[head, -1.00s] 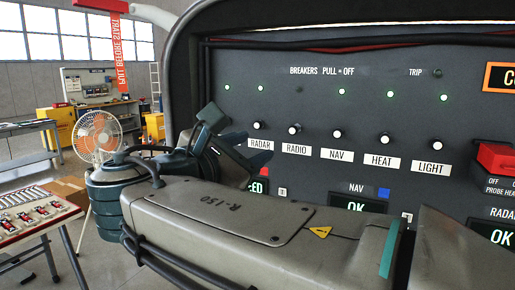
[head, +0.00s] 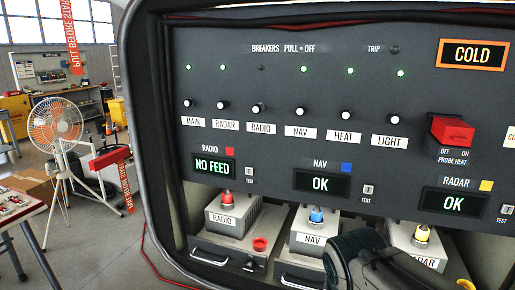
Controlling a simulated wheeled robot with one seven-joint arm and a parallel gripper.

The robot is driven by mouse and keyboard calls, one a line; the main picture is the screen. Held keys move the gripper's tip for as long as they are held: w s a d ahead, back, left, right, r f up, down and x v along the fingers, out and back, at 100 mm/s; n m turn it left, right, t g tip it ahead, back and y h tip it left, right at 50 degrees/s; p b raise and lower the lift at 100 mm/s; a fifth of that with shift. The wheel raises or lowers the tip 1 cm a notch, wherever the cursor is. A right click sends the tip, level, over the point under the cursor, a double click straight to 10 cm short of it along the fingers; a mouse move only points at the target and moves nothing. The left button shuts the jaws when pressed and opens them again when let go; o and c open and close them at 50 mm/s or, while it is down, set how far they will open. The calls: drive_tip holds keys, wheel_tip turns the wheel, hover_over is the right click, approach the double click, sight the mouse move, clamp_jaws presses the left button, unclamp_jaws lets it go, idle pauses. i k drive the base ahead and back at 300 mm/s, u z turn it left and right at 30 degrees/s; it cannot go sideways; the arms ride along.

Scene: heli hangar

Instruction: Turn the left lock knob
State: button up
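The avionics bay below the breaker panel holds a left tray with a grey RADIO unit (head: 233,216). At the right of this tray's front is a red round knob (head: 261,244), with a small dark fitting (head: 250,264) just below it. No label marks either as the left lock knob, so I cannot tell which it is. A metal handle (head: 214,255) is at the tray's left. A dark part of my arm covers the lower middle right, in front of the NAV and RADAR trays. My gripper's fingers do not show.
The NAV unit (head: 314,235) stands in the middle and the RADAR unit (head: 422,258) at right, partly hidden. The radio display (head: 215,168) reads NO FEED. A fan (head: 57,125) and table (head: 28,205) stand left. Floor is clear between the table and bay.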

sight(249, 266)
drive_tip(key=z, duration=1.9)
drive_tip(key=k, duration=0.8)
drive_tip(key=u, duration=1.3)
